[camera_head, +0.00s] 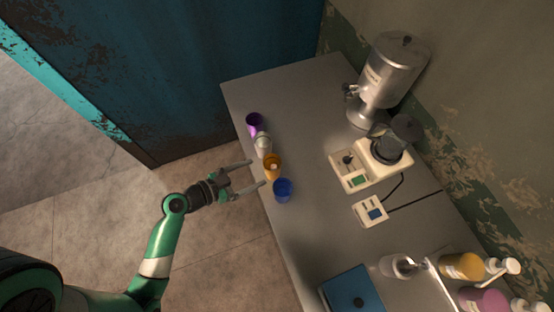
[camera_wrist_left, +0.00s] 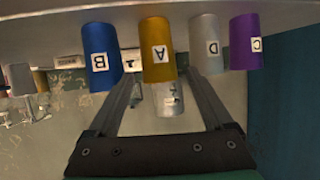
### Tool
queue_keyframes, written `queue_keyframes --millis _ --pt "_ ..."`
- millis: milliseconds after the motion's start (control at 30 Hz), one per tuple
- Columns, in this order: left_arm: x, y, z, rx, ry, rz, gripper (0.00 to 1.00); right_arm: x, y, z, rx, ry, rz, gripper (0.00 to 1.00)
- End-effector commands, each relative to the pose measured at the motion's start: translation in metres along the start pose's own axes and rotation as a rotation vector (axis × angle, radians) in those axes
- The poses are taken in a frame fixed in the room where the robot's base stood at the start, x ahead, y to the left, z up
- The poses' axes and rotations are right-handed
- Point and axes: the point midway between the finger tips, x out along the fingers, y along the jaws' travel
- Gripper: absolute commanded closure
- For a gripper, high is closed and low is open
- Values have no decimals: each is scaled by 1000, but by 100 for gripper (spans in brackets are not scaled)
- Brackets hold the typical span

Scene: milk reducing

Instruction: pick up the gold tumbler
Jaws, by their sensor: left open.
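The gold tumbler (camera_head: 271,168) stands on the grey table near its left edge, in a row with a blue tumbler (camera_head: 283,187), a silver tumbler (camera_head: 263,146) and a purple tumbler (camera_head: 254,123). My left gripper (camera_head: 257,173) is open, its fingers pointing at the gold tumbler from the table's edge side. In the left wrist view the gold tumbler (camera_wrist_left: 158,50), labelled A, shows between the two spread fingers, with blue, labelled B, on one side and silver, labelled D, on the other. Nothing is held. My right gripper is not in view.
A large metal dispenser (camera_head: 388,72) and a cream machine with a dark jug (camera_head: 378,160) stand toward the wall. A small box (camera_head: 370,211) with a cable, a blue folder (camera_head: 353,292) and bottles (camera_head: 461,266) lie nearer the front. The table's middle is clear.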

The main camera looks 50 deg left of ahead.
Motion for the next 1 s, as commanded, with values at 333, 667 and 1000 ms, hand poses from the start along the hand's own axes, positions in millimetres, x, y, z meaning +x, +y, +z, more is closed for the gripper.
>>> queue_keyframes --millis 333,667,1000 --pt "53 1 -2 4 0 6 15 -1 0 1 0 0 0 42" --pt "74 2 -2 4 0 4 15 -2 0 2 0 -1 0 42" --pt "116 4 -2 2 0 2 15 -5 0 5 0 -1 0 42"
